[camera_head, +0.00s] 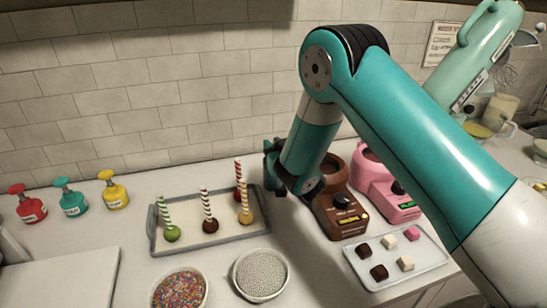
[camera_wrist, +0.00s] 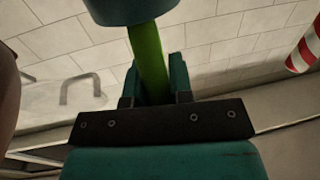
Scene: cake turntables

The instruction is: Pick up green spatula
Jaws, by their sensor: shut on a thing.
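In the wrist view, a bright green strip (camera_wrist: 148,52), which looks like part of the green spatula, runs between the two teal fingers of my gripper (camera_wrist: 156,85). The gripper is shut on it. The strip's upper end meets a dark teal rounded piece (camera_wrist: 130,8), and I cannot tell what that piece is. In the head view, my arm reaches down toward the back of the counter, beside the brown melting pot. The arm hides most of the gripper there, and I cannot make out the spatula.
A tray (camera_head: 212,240) of cake pops with striped sticks stands left of the gripper. The brown pot (camera_head: 331,215) and a pink pot (camera_head: 383,190) are close on the right. Bowls of sprinkles (camera_head: 180,290) and white beads (camera_head: 261,273) stand in front. The tiled wall is close behind.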

